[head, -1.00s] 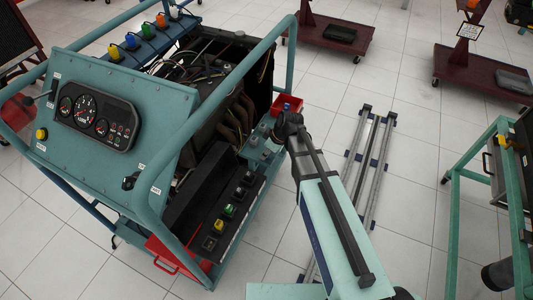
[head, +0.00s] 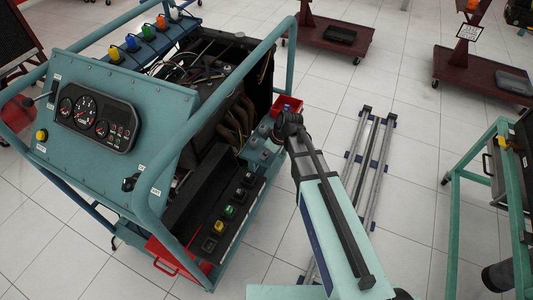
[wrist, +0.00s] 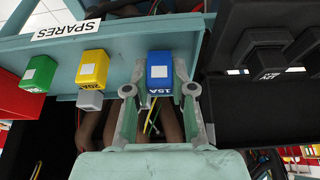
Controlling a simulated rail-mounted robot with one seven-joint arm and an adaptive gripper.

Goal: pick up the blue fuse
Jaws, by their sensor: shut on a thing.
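The blue fuse (wrist: 159,72), with a pale square on its face and "15A" along its lower edge, is in the middle of the wrist view at the teal spares shelf. My gripper (wrist: 159,90) has one finger on each side of it and is shut on it. The fuse looks upright and still at the shelf; whether its lower part is clear of the shelf cannot be told. In the head view my arm reaches to the right side of the engine stand, and the fuse in the grip cannot be made out.
A yellow fuse (wrist: 91,70) and a green fuse (wrist: 37,75) stand left of the blue one. The teal frame rail (head: 215,90) and a red box (head: 287,104) are near my arm.

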